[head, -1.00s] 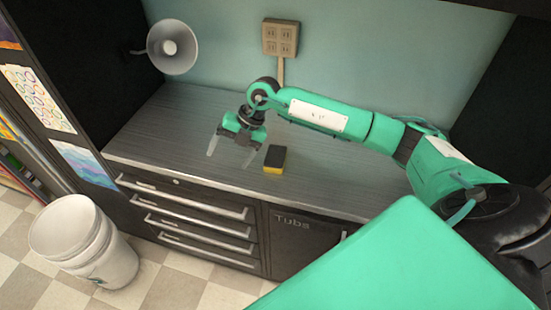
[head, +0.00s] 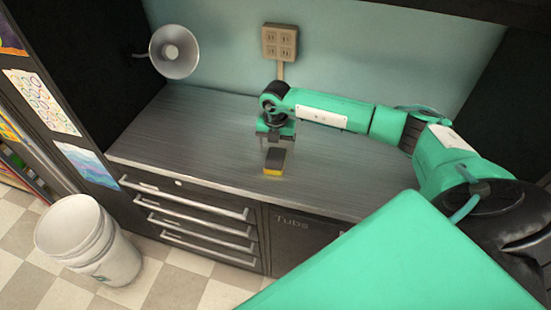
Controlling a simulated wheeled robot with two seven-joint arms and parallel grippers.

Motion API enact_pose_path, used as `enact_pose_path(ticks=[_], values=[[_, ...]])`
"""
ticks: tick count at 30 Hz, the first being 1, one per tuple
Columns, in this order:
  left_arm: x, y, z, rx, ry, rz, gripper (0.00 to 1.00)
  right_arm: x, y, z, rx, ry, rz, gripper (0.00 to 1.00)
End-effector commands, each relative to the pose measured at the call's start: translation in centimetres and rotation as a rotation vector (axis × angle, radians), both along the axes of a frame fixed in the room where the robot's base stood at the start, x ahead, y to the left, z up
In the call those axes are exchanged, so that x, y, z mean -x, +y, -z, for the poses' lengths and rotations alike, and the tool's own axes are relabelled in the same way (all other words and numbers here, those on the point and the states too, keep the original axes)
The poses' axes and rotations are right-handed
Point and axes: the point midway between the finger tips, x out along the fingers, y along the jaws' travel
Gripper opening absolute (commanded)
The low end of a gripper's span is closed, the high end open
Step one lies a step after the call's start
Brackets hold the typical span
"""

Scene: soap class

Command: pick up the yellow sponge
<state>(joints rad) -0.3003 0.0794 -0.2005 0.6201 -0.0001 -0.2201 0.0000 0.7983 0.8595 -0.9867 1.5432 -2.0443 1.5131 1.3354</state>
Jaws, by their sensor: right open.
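The yellow sponge (head: 273,171) with a dark top lies on the grey counter (head: 190,130), near its front edge. My right gripper (head: 277,147) points down right at the sponge, just behind or over its far end. Its jaws are open, with the fingers partly hard to make out against the sponge and counter. I cannot tell whether they touch the sponge. My left gripper is not in view.
A grey lamp (head: 174,51) is at the back left, and an outlet box (head: 280,42) is on the wall. Drawers (head: 190,220) are below the counter. A white bucket (head: 88,240) stands on the floor at left. The counter left of the sponge is clear.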

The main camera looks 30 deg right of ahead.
Motion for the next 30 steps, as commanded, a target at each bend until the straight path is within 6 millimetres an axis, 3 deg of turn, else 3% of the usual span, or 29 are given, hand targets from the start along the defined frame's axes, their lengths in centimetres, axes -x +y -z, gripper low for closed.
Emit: enact_pose_path(ticks=[10,15,22,23,30], values=[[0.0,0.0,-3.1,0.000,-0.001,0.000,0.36,0.5,0.5,3.1,-0.001,0.004,0.000,0.82],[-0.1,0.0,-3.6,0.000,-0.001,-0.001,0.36,0.4,0.4,4.9,-0.001,0.001,0.000,0.82],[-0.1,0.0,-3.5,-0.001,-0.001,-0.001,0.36,0.4,0.4,5.2,-0.001,0.000,-0.001,0.82],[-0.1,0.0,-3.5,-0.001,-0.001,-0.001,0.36,0.4,0.4,5.2,-0.001,0.000,-0.001,0.80],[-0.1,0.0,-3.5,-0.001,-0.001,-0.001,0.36,0.4,0.4,5.2,-0.001,0.000,-0.001,0.34]])
